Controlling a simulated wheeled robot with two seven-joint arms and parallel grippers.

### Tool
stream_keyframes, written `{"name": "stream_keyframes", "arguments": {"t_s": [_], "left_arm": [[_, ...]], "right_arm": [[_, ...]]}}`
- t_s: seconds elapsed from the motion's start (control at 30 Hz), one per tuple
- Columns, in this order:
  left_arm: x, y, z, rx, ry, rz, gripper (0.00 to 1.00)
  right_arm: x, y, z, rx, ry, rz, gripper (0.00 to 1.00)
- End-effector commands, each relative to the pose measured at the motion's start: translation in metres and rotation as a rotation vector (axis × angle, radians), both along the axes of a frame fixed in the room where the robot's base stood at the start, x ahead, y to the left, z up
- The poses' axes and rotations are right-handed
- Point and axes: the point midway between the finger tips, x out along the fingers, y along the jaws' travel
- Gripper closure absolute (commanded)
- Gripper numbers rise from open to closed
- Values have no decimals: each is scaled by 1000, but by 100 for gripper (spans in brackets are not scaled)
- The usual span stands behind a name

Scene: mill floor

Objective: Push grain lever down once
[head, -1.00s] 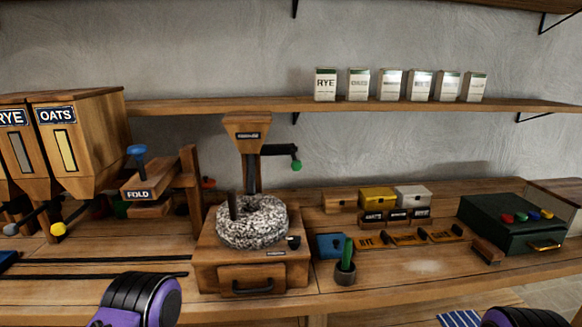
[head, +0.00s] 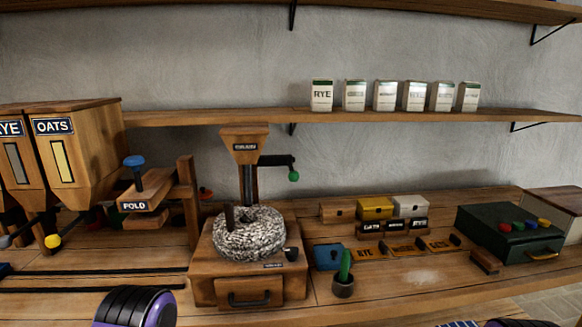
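No lever in view carries a readable grain label. A lever with a green knob (head: 293,176) reaches out to the right of the small wooden hopper (head: 244,146) above the stone mill (head: 250,233). A lever with a yellow knob (head: 53,241) hangs low under the OATS hopper (head: 82,150). Another lever with a grey knob (head: 6,242) is under the RYE hopper (head: 17,164) at the left edge. Neither gripper is visible. Only parts of my arms show at the bottom edge, well apart from all these levers.
A FOLD device with a blue knob (head: 134,161) stands between the OATS hopper and the mill. A dark green case (head: 510,230) stands at the far right. The front right bench is mostly clear.

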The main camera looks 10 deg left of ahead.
Motion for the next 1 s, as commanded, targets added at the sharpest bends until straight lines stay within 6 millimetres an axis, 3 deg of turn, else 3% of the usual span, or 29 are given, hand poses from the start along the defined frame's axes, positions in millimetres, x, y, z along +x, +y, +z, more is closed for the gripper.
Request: {"name": "stream_keyframes", "arguments": {"t_s": [0.13,0.37,1.0], "left_arm": [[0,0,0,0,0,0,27],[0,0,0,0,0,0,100],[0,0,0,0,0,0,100]], "right_arm": [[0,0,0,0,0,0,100],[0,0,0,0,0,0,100],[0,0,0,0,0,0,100]]}}
